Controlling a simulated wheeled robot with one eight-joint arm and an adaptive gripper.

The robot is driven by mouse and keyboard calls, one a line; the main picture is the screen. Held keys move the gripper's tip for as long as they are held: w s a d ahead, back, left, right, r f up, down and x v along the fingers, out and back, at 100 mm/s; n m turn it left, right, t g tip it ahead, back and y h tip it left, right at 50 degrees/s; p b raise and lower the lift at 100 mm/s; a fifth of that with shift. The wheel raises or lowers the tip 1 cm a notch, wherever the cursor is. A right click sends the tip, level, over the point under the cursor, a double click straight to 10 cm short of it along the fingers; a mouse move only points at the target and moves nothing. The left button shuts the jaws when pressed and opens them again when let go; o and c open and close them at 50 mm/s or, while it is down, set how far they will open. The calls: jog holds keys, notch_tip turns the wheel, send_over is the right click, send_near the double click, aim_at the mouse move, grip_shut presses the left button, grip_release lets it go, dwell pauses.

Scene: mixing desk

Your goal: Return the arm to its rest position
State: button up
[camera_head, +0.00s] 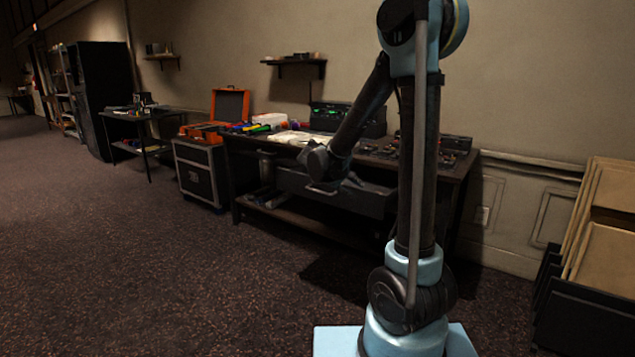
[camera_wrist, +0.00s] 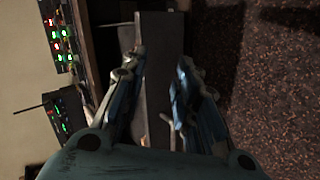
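My arm (camera_head: 418,160) rises from its pale blue base and bends over at the top, with the forearm reaching down and left to the mixing desk. My gripper (camera_wrist: 158,65) is open in the wrist view, its two fingers apart with nothing held between them. In the head view the hand is small and dark, above a grey drawer (camera_head: 335,195) that stands pulled out under the desk top. The drawer also shows between and beyond the fingers in the wrist view (camera_wrist: 160,40). The fingertips are hard to make out in the head view.
Wooden panels (camera_head: 605,245) stand at right. The carpet (camera_head: 150,270) in front is clear.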

jog(key=s+d+m+g+y, duration=0.2)
jog(key=s+d, duration=0.2)
jog(key=s, duration=0.6)
jog(key=s+d+m+g+y, duration=0.1)
jog(key=s+d, duration=0.4)
jog(key=s, duration=0.4)
jog(key=s+a+f+m+y, duration=0.1)
jog(key=s+f+y, duration=0.1)
jog(key=s, duration=0.6)
jog(key=s+a+f+m+g+y, duration=0.1)
jog(key=s+f, duration=0.3)
jog(key=s, duration=0.4)
jog(key=shift+s+a+f+m+g+y, duration=0.15)
jog(key=shift+a+f+m+g+y, duration=0.15)
jog(key=shift+m+y, duration=0.5)
jog(key=shift+w+f, duration=0.15)
jog(key=shift+w, duration=0.25)
